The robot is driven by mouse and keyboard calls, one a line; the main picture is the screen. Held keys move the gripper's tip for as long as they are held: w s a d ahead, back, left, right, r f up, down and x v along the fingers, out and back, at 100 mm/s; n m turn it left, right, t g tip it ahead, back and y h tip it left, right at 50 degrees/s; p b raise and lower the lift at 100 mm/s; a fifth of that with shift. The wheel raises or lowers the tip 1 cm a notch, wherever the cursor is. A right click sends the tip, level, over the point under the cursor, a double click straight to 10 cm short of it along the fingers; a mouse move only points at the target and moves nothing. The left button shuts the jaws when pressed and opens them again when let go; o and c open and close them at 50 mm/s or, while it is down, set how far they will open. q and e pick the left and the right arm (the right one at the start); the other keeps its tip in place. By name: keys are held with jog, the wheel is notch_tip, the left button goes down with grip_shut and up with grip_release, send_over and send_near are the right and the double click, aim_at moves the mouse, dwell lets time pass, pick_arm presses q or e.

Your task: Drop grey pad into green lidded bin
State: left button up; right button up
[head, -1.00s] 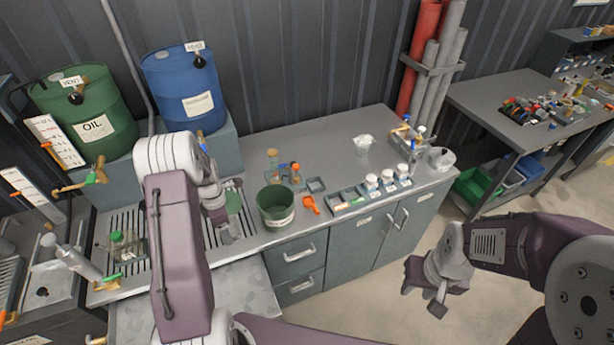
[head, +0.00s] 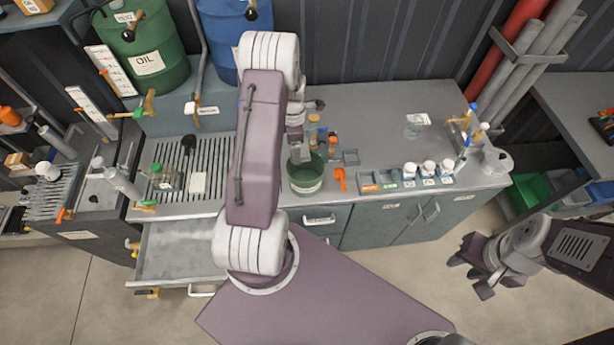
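A round green bin (head: 306,184) with a pale label stands on the counter. Its dark inside shows, and I cannot make out a lid on it. My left gripper (head: 300,155) points down at the bin's back left rim. My own arm partly covers it, and I cannot tell whether it is open or holds anything. I cannot surely pick out the grey pad; a pale flat piece (head: 198,183) lies on the slotted drain grate at the left. My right gripper (head: 470,276) is off the counter at the lower right, fingers apart and empty, above the floor.
An orange scoop (head: 341,178) and small bottles (head: 314,130) stand close to the bin. A tray with white-capped jars (head: 410,170) is to the right. Green (head: 142,57) and blue drums are behind. An open drawer (head: 180,252) juts out at front left.

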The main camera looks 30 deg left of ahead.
pick_arm(q)
jog(key=f, duration=0.1)
jog(key=f+b, duration=0.1)
jog(key=f, duration=0.1)
jog(key=shift+w+d+f, duration=0.1)
jog(key=shift+w+f, duration=0.1)
jog(key=shift+w, duration=0.2)
jog(key=shift+f+b, duration=0.15)
jog(key=shift+b, duration=0.25)
jog(key=shift+s, duration=0.3)
jog(key=o, duration=1)
jog(key=shift+s+r, duration=0.1)
jog(key=shift+r, duration=0.1)
jog(key=shift+o, duration=1)
jog(key=shift+w, duration=0.2)
pick_arm(e)
jog(key=f, duration=0.2)
jog(key=shift+w+f, duration=0.25)
jog(key=shift+f, duration=0.05)
